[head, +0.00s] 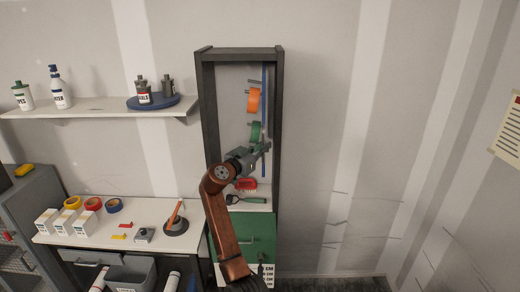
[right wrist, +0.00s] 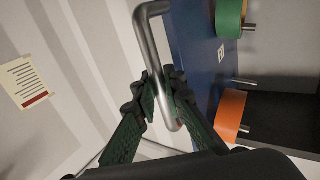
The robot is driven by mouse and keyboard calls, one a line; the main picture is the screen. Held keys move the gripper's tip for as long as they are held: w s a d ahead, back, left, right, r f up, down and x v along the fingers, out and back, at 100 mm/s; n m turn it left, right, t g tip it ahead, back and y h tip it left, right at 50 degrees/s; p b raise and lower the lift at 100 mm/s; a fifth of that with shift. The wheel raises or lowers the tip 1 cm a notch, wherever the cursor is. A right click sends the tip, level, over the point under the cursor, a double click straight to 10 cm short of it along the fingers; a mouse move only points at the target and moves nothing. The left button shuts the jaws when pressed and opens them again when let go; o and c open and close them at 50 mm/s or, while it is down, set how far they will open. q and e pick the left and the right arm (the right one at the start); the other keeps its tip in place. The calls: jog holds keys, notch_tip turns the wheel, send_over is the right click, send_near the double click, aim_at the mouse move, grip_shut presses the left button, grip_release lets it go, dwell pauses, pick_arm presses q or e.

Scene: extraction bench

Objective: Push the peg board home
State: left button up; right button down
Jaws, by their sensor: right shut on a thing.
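The peg board shows as a thin blue edge (head: 264,90) inside the tall dark cabinet (head: 277,110) in the head view. In the right wrist view the board (right wrist: 200,50) is a dark blue panel with a small white label. A silver bar handle (right wrist: 148,42) stands on it. My right gripper (right wrist: 165,95) is shut on the handle; in the head view this gripper (head: 264,148) is at the board's edge. An orange roll (head: 253,100) and a green roll (head: 255,131) hang on pegs to the board's left. My left gripper is not in view.
A red tool (head: 246,184) and a dark-handled tool (head: 246,200) are low in the cabinet. The bench (head: 150,212) on the left carries boxes and tape rolls. A shelf (head: 100,107) with bottles is above it. The space right of the cabinet is clear.

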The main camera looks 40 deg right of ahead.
jog(key=c, duration=2.4)
grip_release()
jog(key=shift+r, duration=0.25)
jog(key=o, duration=0.4)
jog(key=shift+w+f, duration=0.25)
jog(key=shift+w, duration=0.1)
jog(key=shift+s, duration=0.1)
jog(key=shift+s+d, duration=0.1)
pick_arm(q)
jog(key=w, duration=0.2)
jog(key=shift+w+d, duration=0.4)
pick_arm(e)
jog(key=v, duration=1.2)
jog(key=shift+r, duration=0.1)
